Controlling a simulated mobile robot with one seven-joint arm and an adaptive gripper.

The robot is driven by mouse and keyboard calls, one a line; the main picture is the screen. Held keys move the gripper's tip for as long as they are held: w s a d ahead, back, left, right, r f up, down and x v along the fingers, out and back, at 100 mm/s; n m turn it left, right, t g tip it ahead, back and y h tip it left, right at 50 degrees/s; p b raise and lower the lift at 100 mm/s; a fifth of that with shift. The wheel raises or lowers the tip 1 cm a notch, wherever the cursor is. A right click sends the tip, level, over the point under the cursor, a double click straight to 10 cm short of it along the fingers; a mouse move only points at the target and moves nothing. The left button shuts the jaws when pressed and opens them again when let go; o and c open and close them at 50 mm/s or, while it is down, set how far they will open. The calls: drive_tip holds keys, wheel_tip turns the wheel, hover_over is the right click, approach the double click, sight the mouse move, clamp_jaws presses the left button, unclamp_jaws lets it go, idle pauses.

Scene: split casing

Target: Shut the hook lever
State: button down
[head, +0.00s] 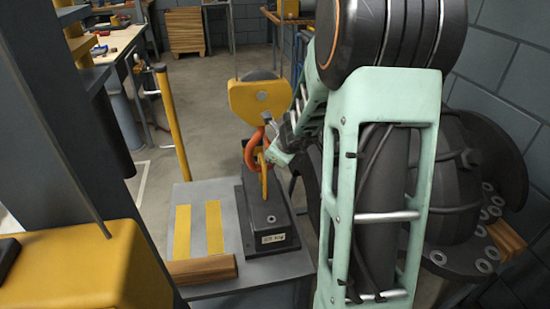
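An orange hook (251,152) hangs from a yellow hoist block (261,98). A narrow yellow upright piece (264,178) stands at the hook, above a dark casing (266,218) with a white label. I cannot tell whether this yellow piece is the hook lever or a lifting eye; no separate lever shows clearly. My gripper (273,143) is just right of the hook, at the height of its upper part. Its fingertips are small and partly hidden, so I cannot tell whether they touch anything or are open.
The casing stands on a grey platform (230,266) with yellow stripes and a wooden block (203,269). A yellow post (172,125) stands behind left. A large dark flanged housing (452,190) is close on the right, beside my arm. A grey column fills the left foreground.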

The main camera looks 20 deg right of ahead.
drive_tip(key=c, duration=2)
unclamp_jaws()
drive_tip(key=shift+v, duration=6)
